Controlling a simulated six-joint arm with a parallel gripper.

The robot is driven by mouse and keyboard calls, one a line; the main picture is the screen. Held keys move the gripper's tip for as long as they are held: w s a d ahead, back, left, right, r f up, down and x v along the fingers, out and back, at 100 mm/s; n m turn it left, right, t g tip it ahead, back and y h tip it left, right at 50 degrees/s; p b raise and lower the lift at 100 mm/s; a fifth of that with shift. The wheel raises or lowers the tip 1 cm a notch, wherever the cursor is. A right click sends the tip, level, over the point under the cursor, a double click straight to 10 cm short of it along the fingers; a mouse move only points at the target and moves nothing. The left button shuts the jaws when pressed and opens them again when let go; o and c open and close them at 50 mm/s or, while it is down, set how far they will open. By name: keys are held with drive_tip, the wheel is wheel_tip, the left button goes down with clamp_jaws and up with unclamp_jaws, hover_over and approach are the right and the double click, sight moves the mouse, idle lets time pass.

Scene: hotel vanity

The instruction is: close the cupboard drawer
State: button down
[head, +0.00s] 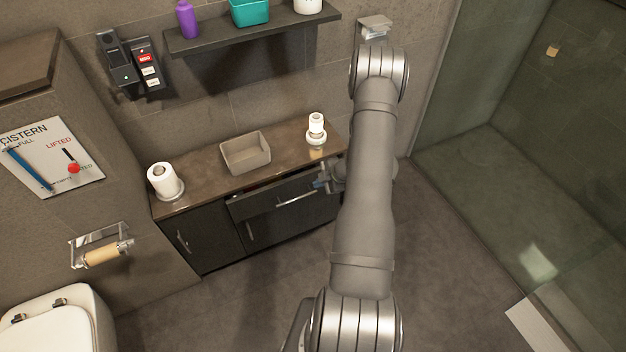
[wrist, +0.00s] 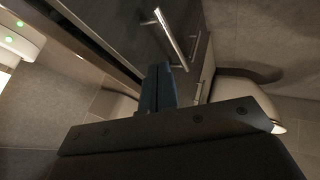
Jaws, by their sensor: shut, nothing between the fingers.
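The cupboard drawer (head: 262,205) is dark, with a silver bar handle, and sits under the brown counter of the vanity. It stands partly open, with a narrow gap showing behind its front. My gripper (head: 321,183) is at the right part of the drawer front, partly hidden by my arm. In the wrist view my gripper's blue fingers (wrist: 158,88) are shut and empty. They point toward the dark drawer front (wrist: 125,25) with its handle (wrist: 175,40) just above them. I cannot tell whether they touch it.
On the counter (head: 205,183) stand a toilet roll (head: 162,180), a beige bin (head: 246,153) and a small white stack (head: 316,130). Cupboard doors (head: 208,238) lie left of and below the drawer. A shelf (head: 250,35) hangs above. Floor in front is clear.

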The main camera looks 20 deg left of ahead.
drive_tip(key=v, duration=0.7)
drive_tip(key=c, duration=1.9)
unclamp_jaws()
drive_tip(key=shift+d+r, duration=0.15)
drive_tip(key=shift+r, duration=0.1)
drive_tip(key=o, duration=0.3)
drive_tip(key=shift+s+f, duration=0.2)
drive_tip(key=shift+f, duration=0.15)
drive_tip(key=shift+o, duration=0.5)
drive_tip(key=s+a+f+m+h, duration=0.1)
drive_tip(key=s+a+f+h, duration=0.1)
drive_tip(key=f, duration=0.3)
drive_tip(key=s+a+f+m+h, duration=0.1)
drive_tip(key=a+f+h, duration=0.1)
drive_tip(key=f, duration=0.3)
drive_tip(key=shift+s+m+t+h, duration=0.4)
drive_tip(key=m+t+h, duration=0.3)
drive_tip(key=t, duration=1.2)
approach(298, 198)
drive_tip(key=w, duration=0.3)
drive_tip(key=w+f, duration=0.1)
drive_tip(key=w, duration=0.6)
drive_tip(key=shift+f, duration=0.35)
